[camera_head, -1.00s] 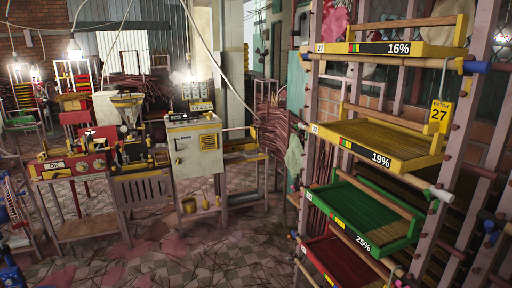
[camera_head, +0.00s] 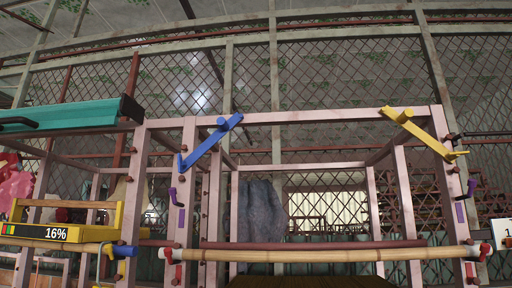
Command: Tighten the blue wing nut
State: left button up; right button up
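A long blue piece (camera_head: 210,143) sits slanted on the upper left corner of the pink rack frame, with a short round stub near its upper end. I cannot tell for sure whether this is the blue wing nut. A blue cap or knob (camera_head: 125,251) also shows at the right end of a bamboo pole at the lower left. Neither of my grippers is in view, and nothing touches the blue piece.
A matching yellow piece (camera_head: 425,133) slants on the rack's upper right corner. A bamboo pole (camera_head: 330,255) crosses the pink frame (camera_head: 300,115) low down. Wire mesh lies behind.

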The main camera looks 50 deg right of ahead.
aim_at(181, 165)
jog(key=z, duration=1.15)
